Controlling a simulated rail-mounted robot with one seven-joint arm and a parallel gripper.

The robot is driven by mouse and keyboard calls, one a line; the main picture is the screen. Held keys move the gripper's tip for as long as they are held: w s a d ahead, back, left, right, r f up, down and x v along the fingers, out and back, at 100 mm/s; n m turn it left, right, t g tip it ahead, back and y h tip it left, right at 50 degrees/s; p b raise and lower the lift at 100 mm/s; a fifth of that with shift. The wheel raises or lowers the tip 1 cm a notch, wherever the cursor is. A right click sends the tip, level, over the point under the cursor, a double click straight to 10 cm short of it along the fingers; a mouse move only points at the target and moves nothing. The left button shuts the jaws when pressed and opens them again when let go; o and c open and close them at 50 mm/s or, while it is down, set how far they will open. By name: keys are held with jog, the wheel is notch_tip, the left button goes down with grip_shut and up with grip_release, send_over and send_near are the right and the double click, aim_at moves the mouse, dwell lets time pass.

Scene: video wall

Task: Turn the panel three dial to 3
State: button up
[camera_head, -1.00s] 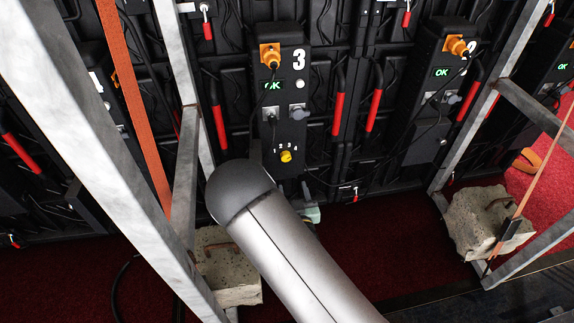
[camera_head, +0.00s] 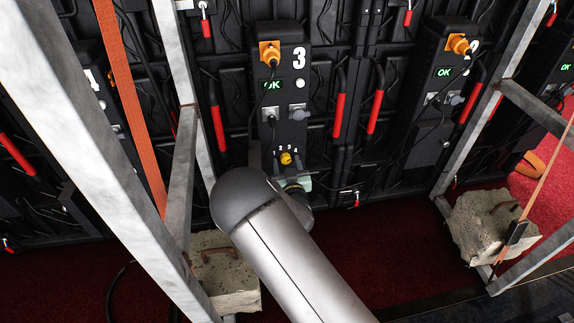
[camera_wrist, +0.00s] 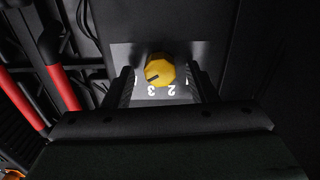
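Panel three (camera_head: 290,100) is a black box with a white "3" and a green OK display. Its yellow dial (camera_head: 286,158) sits low on the box, with white numbers above it. In the upside-down wrist view, the dial (camera_wrist: 160,68) has a dark mark pointing to the lower left, seemingly between 3 and the leftmost, partly hidden number. My gripper (camera_wrist: 159,74) is open, one finger on each side of the dial, with visible gaps. In the head view my gripper (camera_head: 293,185) shows just below the dial, partly hidden by my arm.
Red-handled levers (camera_head: 338,115) flank the panel, and a black cable hangs down its front. A metal frame post (camera_head: 185,80) and orange strap (camera_head: 130,110) stand left. Another panel (camera_head: 440,80) stands right. Concrete blocks (camera_head: 224,265) rest on the red carpet.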

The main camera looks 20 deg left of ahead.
jog(key=c, duration=0.9)
jog(key=shift+n, duration=0.4)
jog(key=n+b, duration=0.1)
jog(key=n, duration=0.2)
jog(key=shift+n, duration=1.9)
jog(key=o, duration=1)
jog(key=shift+c, duration=0.2)
